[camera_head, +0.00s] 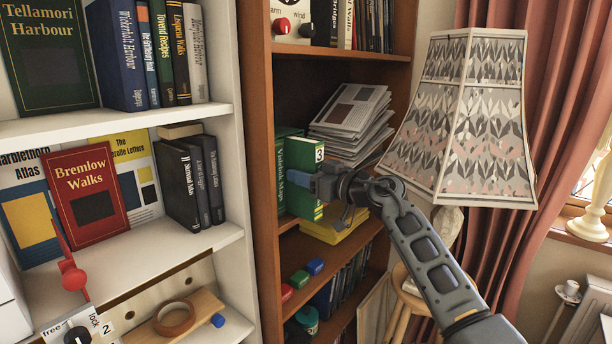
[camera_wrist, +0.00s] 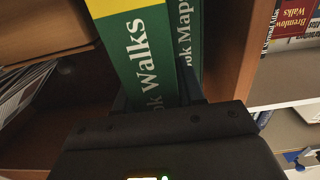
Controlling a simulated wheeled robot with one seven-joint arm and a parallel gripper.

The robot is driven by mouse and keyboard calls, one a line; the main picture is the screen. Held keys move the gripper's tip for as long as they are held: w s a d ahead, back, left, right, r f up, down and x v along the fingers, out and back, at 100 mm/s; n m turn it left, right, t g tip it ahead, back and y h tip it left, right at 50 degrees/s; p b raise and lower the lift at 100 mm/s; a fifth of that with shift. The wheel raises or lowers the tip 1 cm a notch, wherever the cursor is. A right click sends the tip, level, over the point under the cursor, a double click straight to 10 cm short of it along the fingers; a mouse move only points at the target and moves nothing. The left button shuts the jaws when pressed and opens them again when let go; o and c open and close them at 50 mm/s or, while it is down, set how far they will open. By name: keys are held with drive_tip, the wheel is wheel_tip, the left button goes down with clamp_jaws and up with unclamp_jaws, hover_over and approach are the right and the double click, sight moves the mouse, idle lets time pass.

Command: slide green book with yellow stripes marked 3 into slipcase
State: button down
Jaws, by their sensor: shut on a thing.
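The green book with yellow stripes marked 3 (camera_head: 302,158) stands upright at the left of the brown bookcase's middle shelf, its lettered spine facing out. My gripper (camera_head: 322,188) is shut on this book from the front right. In the wrist view the book (camera_wrist: 140,55) fills the upper middle, showing "Walks" and a yellow band. Another green volume, lettered "Maps" (camera_wrist: 187,45), stands close beside it; it also shows in the head view (camera_head: 281,180). A green edge (camera_head: 288,131) behind them may be the slipcase, but its opening is hidden, and I cannot tell how far the book is in.
A yellow item (camera_head: 340,229) lies below my gripper. A stack of grey magazines (camera_head: 352,118) is to the right on the shelf. A lamp shade (camera_head: 462,120) stands close to the arm's right. The brown bookcase's side panel (camera_head: 260,150) bounds the left.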

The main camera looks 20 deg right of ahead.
drive_tip(key=shift+w+a+r, duration=0.15)
drive_tip(key=shift+w+a, duration=0.25)
drive_tip(key=shift+w, duration=0.15)
idle(0.4)
drive_tip(key=c, duration=0.8)
unclamp_jaws()
drive_tip(key=shift+o, duration=1)
drive_tip(key=shift+d+r, duration=0.1)
drive_tip(key=c, duration=0.3)
drive_tip(key=shift+o, duration=0.6)
drive_tip(key=shift+f, duration=0.2)
drive_tip(key=shift+o, duration=1.4)
